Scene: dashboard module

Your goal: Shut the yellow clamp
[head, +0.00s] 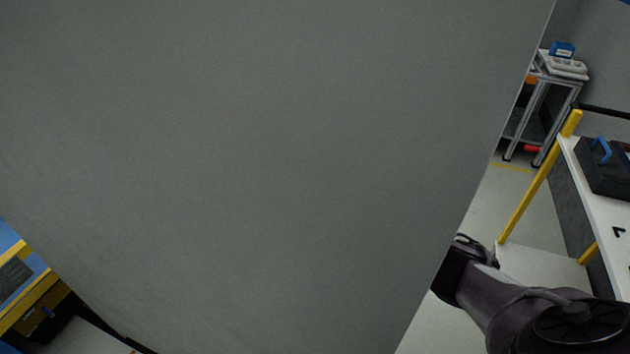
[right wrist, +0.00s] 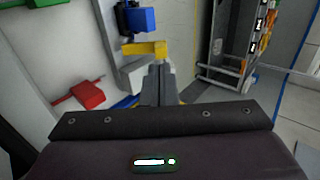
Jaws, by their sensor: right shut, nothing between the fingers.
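The yellow clamp (right wrist: 142,49) shows in the right wrist view, lying crosswise just beyond the tips of my right gripper. My right gripper (right wrist: 158,66) is shut and empty, its fingertips overlapping the clamp's right end in the picture; I cannot tell whether they touch it. I also cannot tell whether the clamp is open or shut. In the head view only my right arm shows at the lower right, and its gripper is hidden by the large grey panel. My left gripper is in neither view.
The grey panel (head: 250,150) fills most of the head view. In the wrist view a blue clamp (right wrist: 139,19), a red clamp (right wrist: 87,95) and a green part (right wrist: 45,3) are near the yellow one. A rack (right wrist: 226,45) stands at right. A white-topped table (head: 605,220) is at far right.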

